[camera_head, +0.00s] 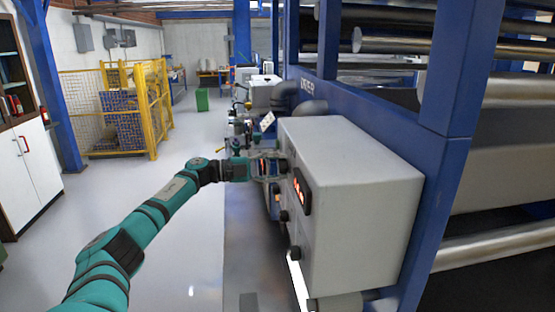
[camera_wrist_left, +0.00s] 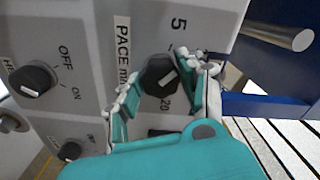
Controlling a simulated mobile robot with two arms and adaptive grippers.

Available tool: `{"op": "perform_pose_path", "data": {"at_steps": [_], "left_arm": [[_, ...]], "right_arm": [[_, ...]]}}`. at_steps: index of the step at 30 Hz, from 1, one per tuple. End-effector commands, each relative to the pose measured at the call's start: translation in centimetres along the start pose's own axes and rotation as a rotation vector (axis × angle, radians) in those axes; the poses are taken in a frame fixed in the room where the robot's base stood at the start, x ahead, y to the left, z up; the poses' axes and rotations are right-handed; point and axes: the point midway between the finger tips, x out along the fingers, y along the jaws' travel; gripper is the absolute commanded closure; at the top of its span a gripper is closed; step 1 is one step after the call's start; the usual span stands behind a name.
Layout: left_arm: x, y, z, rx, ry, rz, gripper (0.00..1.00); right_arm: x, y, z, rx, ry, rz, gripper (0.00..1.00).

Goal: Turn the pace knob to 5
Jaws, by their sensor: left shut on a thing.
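The pace knob (camera_wrist_left: 158,70) is black with a white pointer mark, on the grey control box (camera_head: 350,165). In the left wrist view a "PACE min" label (camera_wrist_left: 123,50) is beside it, with a printed 5 (camera_wrist_left: 178,23) above and a 20 (camera_wrist_left: 167,103) below. The pointer mark lies slanted, between the two numbers; its exact reading is unclear. My left gripper (camera_wrist_left: 165,95) is shut on the knob, one finger on each side. In the head view the left gripper (camera_head: 268,168) reaches the box's left face and hides the knob. My right gripper is not in view.
An OFF/ON knob (camera_wrist_left: 35,78) and another knob (camera_wrist_left: 68,151) sit beside the pace knob. A red-lit display (camera_head: 300,191) and lower knobs (camera_head: 294,253) are on the same box face. The blue machine frame (camera_head: 447,130) stands right; clear floor (camera_head: 190,255) lies left.

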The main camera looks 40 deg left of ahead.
Motion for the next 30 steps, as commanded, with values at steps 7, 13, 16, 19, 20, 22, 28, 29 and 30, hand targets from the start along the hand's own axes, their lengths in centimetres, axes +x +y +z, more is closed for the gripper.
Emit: {"op": "perform_pose_path", "data": {"at_steps": [7,13,16,19,20,22,28,29,30], "left_arm": [[-0.1,-0.3,0.0,-0.214,-0.004,-0.002,0.93],[-0.1,-0.1,0.0,-0.345,-0.003,-0.002,0.93],[-0.1,-0.1,0.0,-0.393,-0.004,-0.002,0.93],[-0.1,0.0,0.1,-0.430,-0.003,-0.002,0.93],[-0.1,0.0,0.1,-0.439,-0.003,-0.002,0.93],[-0.1,0.0,0.1,-0.455,-0.003,-0.002,0.93],[-0.1,0.1,0.1,-0.477,-0.002,-0.001,0.93],[-0.1,0.1,0.1,-0.479,-0.002,-0.001,0.93],[-0.1,0.1,0.1,-0.479,-0.002,-0.001,0.93]], "right_arm": [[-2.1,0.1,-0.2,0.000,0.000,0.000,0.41],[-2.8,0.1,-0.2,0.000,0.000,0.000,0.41],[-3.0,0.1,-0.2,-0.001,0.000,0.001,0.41],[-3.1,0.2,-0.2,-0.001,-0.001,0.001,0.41],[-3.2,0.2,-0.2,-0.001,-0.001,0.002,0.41],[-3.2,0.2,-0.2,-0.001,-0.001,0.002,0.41],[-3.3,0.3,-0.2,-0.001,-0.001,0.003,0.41],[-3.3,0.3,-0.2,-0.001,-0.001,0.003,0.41],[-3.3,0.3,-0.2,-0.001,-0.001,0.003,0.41]]}}
